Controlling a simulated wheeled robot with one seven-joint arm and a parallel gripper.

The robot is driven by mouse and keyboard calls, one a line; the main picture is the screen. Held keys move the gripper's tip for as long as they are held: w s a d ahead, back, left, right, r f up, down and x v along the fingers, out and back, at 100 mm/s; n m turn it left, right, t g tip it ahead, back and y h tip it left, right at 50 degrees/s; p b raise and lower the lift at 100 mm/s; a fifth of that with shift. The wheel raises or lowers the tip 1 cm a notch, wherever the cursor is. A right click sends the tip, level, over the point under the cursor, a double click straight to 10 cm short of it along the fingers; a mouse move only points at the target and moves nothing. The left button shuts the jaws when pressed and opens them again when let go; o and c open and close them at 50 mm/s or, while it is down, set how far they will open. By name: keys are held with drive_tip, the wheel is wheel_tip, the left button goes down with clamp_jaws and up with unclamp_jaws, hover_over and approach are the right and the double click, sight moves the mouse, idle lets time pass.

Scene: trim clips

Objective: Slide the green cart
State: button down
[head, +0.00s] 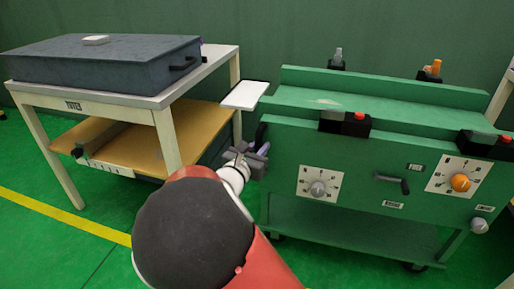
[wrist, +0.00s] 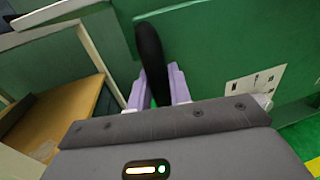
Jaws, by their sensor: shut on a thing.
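The green cart (head: 350,155) stands on wheels at the right of the head view, with a lower shelf and a front panel of knobs. Its green side fills much of the wrist view (wrist: 220,60). My gripper (head: 263,150) is at the cart's left end. In the wrist view its pale purple fingers (wrist: 157,88) are shut on a black handle (wrist: 150,50), which rises between them beside the cart. My arm and hand hide part of the cart's lower left in the head view.
A white table (head: 165,100) with a dark case (head: 105,65) on top and a tan lower shelf (head: 195,125) stands close on the left. A white plate (head: 245,95) juts into the narrow gap. The green wall is behind; yellow-lined floor (head: 60,218) is open at front left.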

drive_tip(key=c, duration=1.3)
unclamp_jaws()
drive_tip(key=shift+s+d, duration=0.1)
drive_tip(key=shift+d, duration=0.3)
drive_tip(key=shift+c, duration=0.2)
drive_tip(key=shift+a, duration=0.1)
drive_tip(key=shift+s+a, duration=0.2)
drive_tip(key=v, duration=0.7)
drive_tip(key=shift+p, duration=0.35)
drive_tip(key=shift+s, duration=0.1)
